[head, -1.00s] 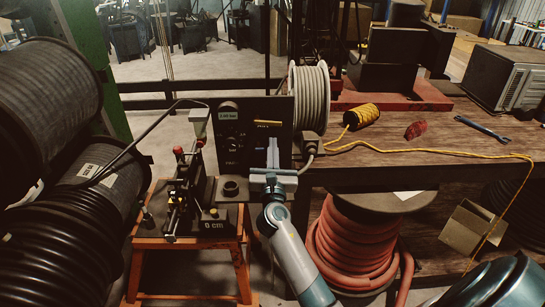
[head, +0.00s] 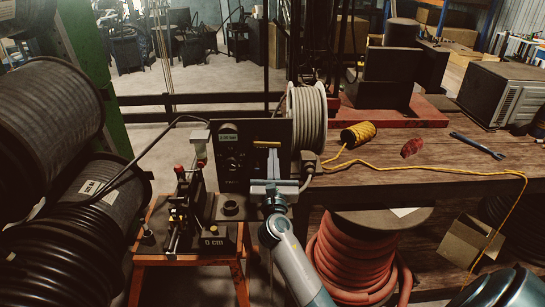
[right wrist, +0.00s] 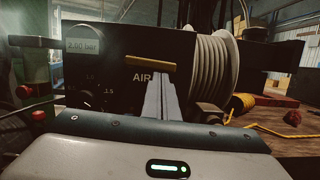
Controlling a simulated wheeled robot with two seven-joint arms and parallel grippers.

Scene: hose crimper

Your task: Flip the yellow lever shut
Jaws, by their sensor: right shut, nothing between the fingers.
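The yellow lever (head: 266,143) is a short bar on the front of the black control panel (head: 229,180). It lies roughly level, and in the right wrist view the lever (right wrist: 150,64) sits above the word AIR. My right gripper (head: 273,152) is in front of the panel with its fingers together and nothing between them. In the right wrist view its fingertips (right wrist: 157,77) point up at the panel just under the lever's right half. I cannot tell whether they touch it. My left gripper is not in view.
A pale hose reel (head: 307,118) stands at the panel's right side. The crimper (head: 187,205) is on the orange stand at the left. Yellow cord (head: 361,133), a red rag (head: 411,147) and a wrench (head: 477,145) lie on the wooden bench.

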